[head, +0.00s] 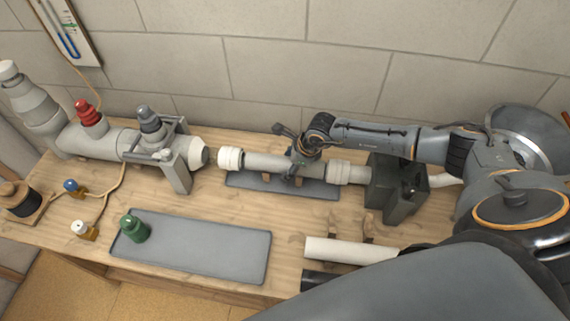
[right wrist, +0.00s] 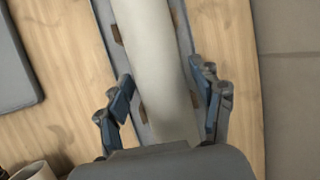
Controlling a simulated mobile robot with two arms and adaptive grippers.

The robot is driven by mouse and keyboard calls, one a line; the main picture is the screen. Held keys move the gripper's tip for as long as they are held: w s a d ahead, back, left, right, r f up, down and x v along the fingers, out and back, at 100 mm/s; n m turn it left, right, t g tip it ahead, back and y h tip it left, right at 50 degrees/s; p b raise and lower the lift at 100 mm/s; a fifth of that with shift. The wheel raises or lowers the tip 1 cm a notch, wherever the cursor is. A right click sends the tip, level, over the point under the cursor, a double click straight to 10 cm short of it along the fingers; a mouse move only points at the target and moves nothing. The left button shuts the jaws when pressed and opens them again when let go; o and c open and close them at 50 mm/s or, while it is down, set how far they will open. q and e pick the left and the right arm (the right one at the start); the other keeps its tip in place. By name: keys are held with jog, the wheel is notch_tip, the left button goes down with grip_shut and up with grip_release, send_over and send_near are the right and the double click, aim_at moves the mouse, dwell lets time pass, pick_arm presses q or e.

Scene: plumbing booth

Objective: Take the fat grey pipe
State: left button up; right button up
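The fat grey pipe (head: 262,166) lies level above a grey tray (head: 240,182), with pale collars (head: 230,158) toward its ends. In the right wrist view the pipe (right wrist: 158,60) runs lengthwise between my fingers. My right gripper (head: 298,168) is over the pipe's middle, partly hiding it. Its fingers (right wrist: 167,98) are spread, one on each side of the pipe, with a small gap visible at the right; contact at the left is unclear. My left gripper is not in view.
A large grey pipe assembly (head: 105,143) with a clamp stands at left. A dark block (head: 395,195) is at the pipe's right end. A white pipe (head: 345,249) lies in front. A green fitting (head: 134,229) stands on a mat (head: 205,250). The wall (head: 270,60) is close behind.

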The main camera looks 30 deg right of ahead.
jog(key=c, duration=0.8)
jog(key=shift+c, duration=0.2)
